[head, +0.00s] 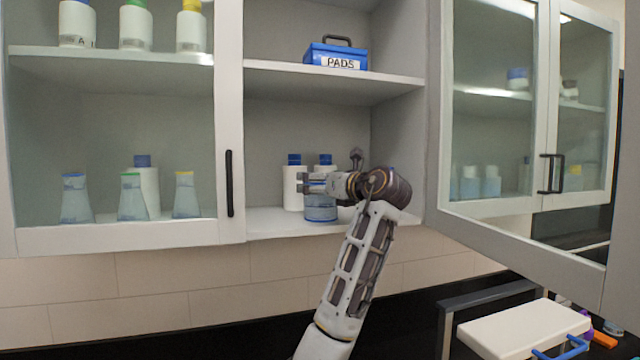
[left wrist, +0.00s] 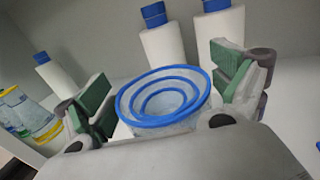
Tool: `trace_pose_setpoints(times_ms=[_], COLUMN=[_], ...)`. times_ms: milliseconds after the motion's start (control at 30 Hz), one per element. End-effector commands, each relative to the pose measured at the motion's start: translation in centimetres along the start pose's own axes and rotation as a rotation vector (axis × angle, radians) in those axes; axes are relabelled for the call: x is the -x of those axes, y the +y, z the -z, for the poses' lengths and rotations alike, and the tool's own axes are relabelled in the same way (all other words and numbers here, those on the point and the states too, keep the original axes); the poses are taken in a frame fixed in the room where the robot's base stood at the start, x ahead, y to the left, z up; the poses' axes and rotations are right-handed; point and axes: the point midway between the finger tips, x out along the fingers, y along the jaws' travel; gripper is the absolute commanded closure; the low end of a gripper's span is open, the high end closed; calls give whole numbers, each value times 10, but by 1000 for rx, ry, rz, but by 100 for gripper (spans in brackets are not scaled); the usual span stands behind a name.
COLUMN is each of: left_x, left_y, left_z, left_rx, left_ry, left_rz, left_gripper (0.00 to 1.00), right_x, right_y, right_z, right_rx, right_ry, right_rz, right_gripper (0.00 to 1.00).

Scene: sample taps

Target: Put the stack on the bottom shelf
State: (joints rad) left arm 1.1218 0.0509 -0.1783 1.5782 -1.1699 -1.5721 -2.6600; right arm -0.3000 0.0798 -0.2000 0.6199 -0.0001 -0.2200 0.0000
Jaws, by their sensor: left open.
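The stack (head: 320,208) is a set of nested clear beakers with blue rims; its rims also show in the left wrist view (left wrist: 165,97). It appears to stand upright on the bottom shelf (head: 268,222) of the open middle cabinet, near the front edge. My left gripper (head: 308,184) is open at the stack. In the left wrist view, its green-padded fingers (left wrist: 165,92) are on either side of the stack, with the rims between them. Whether a finger touches it cannot be told. My right gripper is not in view.
Two white bottles with blue caps (head: 293,185) stand behind the stack. A blue PADS box (head: 337,55) sits on the shelf above. A glass door (head: 490,110) hangs open at right. The shelf left of the bottles is clear. A white-lidded box (head: 520,328) is at lower right.

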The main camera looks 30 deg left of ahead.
Motion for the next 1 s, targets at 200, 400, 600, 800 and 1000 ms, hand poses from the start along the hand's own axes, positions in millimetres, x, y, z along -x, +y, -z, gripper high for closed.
trace_pose_setpoints(times_ms=[200, 400, 600, 800, 1000], left_x=[16, 42, 73, 100, 116], left_y=[0, 0, 0, 0, 0], left_z=[0, 1, 1, 1, 0], left_rx=[1, 2, 2, 2, 2], left_ry=[-1, -1, -2, -1, -1], left_rz=[1, 2, 3, 2, 1], left_gripper=[5, 5, 5, 5, 5], right_x=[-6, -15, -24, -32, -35], right_y=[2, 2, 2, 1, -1], right_z=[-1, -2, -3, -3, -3], right_rx=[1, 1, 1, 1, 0], right_ry=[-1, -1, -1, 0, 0], right_rz=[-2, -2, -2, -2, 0], right_gripper=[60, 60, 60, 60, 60])
